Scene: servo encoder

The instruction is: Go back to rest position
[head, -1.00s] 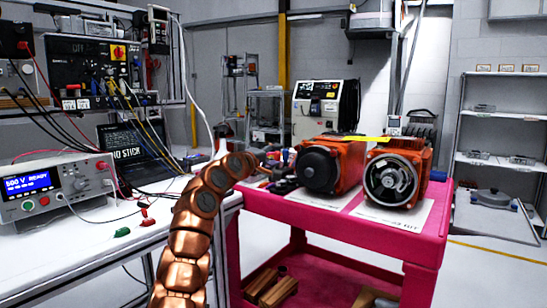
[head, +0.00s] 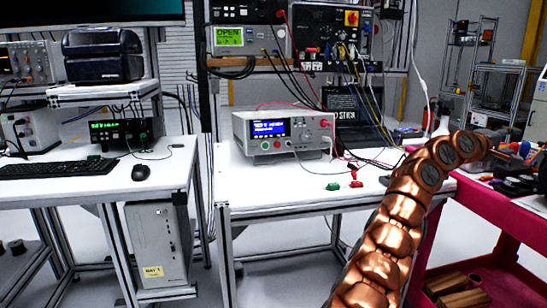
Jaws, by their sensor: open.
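My copper-coloured arm (head: 395,225) rises from the bottom right and bends over to the right at its top. My gripper (head: 512,157) is small at the far end of the arm, over the left edge of the pink cart (head: 490,215). It is open, and I see nothing held in it. Its fingers are partly lost against the clutter behind.
A white bench (head: 270,185) carries a power supply (head: 284,133), a laptop (head: 352,110) and small red and green connectors (head: 334,187). A left desk (head: 70,177) holds a keyboard (head: 40,173) and mouse (head: 142,172). A computer tower (head: 157,240) stands below.

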